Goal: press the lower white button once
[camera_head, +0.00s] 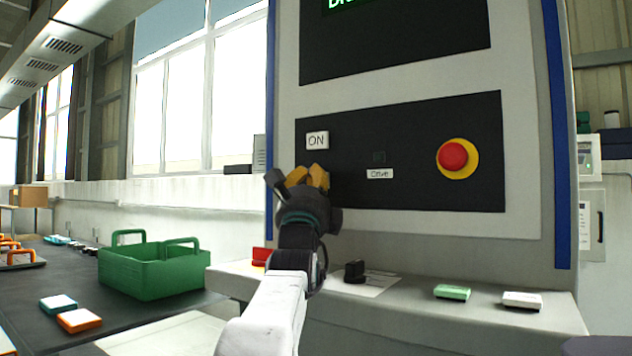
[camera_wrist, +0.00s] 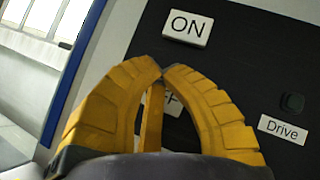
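The lower white button (camera_wrist: 173,103) shows in the wrist view between and behind my fingers, with only the letters "FF" partly readable. In the head view my gripper hides it. The upper white button (camera_head: 317,140), marked "ON", is in full view above my gripper; it also shows in the wrist view (camera_wrist: 188,28). My gripper (camera_head: 312,178) has yellow fingers whose tips meet in the wrist view (camera_wrist: 161,69), shut with nothing held. The tips are in front of the black panel (camera_head: 400,125), over the lower button's upper part. I cannot tell whether they touch it.
A red emergency knob (camera_head: 453,156) on a yellow ring is at the panel's right. A small dark square (camera_head: 378,157) sits above the "Drive" label (camera_head: 380,174). The ledge below holds a black knob-like object (camera_head: 354,271) and a green block (camera_head: 452,292). A green basket (camera_head: 153,268) stands left.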

